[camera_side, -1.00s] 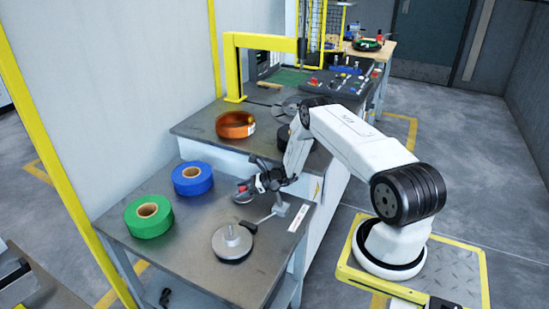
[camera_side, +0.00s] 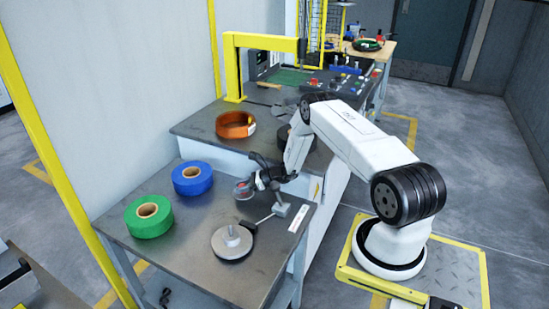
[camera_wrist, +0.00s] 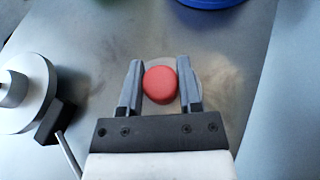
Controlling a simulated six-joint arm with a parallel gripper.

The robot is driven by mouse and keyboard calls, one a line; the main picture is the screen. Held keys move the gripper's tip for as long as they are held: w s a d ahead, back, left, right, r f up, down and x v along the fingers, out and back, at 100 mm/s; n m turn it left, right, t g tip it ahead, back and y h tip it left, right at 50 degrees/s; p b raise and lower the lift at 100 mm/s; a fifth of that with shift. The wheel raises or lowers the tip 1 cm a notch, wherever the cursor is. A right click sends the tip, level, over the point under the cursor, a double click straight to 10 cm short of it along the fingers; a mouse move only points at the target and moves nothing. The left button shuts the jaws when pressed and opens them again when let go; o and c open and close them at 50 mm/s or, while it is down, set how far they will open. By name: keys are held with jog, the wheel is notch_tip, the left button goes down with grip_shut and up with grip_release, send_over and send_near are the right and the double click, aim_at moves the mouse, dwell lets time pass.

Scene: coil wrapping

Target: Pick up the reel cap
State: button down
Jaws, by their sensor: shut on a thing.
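The reel cap (camera_wrist: 160,85) shows a round red top between my two fingers in the wrist view, with part of a grey disc behind it. In the side view the cap (camera_side: 243,190) is a small grey and red piece at the end of my arm, over the metal table. My gripper (camera_wrist: 160,84) is shut on the red knob, and it shows in the side view (camera_side: 255,184). The cap appears slightly above the table surface. The fingers hide part of its disc.
A blue tape reel (camera_side: 192,179) and a green tape reel (camera_side: 148,217) lie on the metal table (camera_side: 185,255). A grey disc with a spindle (camera_side: 231,243) and a thin arm stand at the table's front. An orange coil (camera_side: 235,125) lies on the higher bench behind.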

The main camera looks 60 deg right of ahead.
aim_at(242, 185)
jog(key=shift+r, duration=4.4)
jog(key=shift+r, duration=0.1)
